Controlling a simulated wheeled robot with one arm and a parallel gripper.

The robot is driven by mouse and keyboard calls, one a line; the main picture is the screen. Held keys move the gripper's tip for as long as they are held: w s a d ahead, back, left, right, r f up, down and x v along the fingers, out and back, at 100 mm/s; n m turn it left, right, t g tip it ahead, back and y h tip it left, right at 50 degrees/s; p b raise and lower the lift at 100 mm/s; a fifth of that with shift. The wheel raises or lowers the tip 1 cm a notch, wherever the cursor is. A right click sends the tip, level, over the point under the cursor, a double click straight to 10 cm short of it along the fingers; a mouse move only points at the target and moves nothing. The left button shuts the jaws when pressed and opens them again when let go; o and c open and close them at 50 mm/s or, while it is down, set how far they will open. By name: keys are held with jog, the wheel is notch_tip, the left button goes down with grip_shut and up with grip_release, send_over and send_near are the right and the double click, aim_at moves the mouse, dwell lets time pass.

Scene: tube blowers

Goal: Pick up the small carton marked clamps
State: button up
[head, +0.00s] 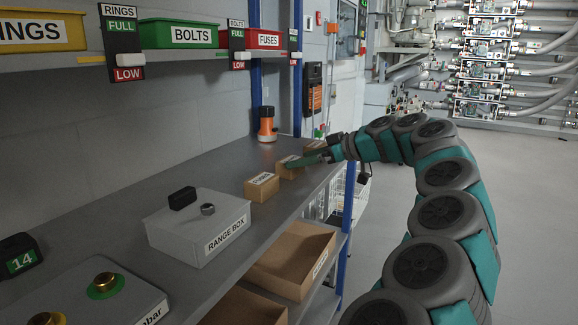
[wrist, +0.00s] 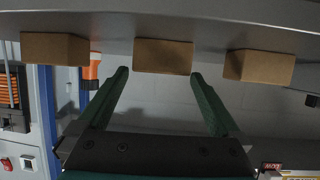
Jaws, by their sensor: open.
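Three small brown cartons stand in a row on the grey worktop in the head view: a near one (head: 261,188), a middle one (head: 289,170) and a far one (head: 315,147) partly hidden by my arm. Their white top labels are too small to read, so I cannot tell which is marked clamps. In the wrist view, which appears upside down, my gripper (wrist: 160,74) is open and empty. The middle carton (wrist: 163,56) lies ahead between its fingertips, with one carton (wrist: 55,47) to the left and another (wrist: 259,67) to the right.
The worktop (head: 222,162) also holds a grey range box (head: 190,238) and an orange-and-black device (head: 267,125) near the wall. Open brown trays (head: 290,262) sit on the shelf below. Labelled bins (head: 190,35) stand on the shelf above. The floor at right is clear.

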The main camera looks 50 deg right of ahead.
aim_at(282, 162)
jog(key=p+x, duration=0.1)
jog(key=x, duration=0.7)
jog(key=shift+s+a, duration=0.1)
jog(key=shift+a, duration=0.05)
jog(key=shift+c, duration=0.2)
jog(key=c, duration=1)
jog(key=shift+r, duration=0.2)
jog(key=shift+r, duration=1.5)
jog(key=shift+s+r, duration=0.1)
jog(key=shift+s, duration=0.1)
jog(key=s+a+b, duration=0.1)
jog(key=s+a, duration=0.1)
jog(key=s, duration=0.2)
jog(key=s+a+r+b, duration=0.1)
jog(key=s+a, duration=0.2)
jog(key=s, duration=0.2)
jog(key=s+a+b, duration=0.1)
jog(key=s+a, duration=0.1)
jog(key=s, duration=0.2)
jog(key=shift+s+a+r, duration=0.25)
jog(key=shift+s+r, duration=0.05)
jog(key=shift+s, duration=0.1)
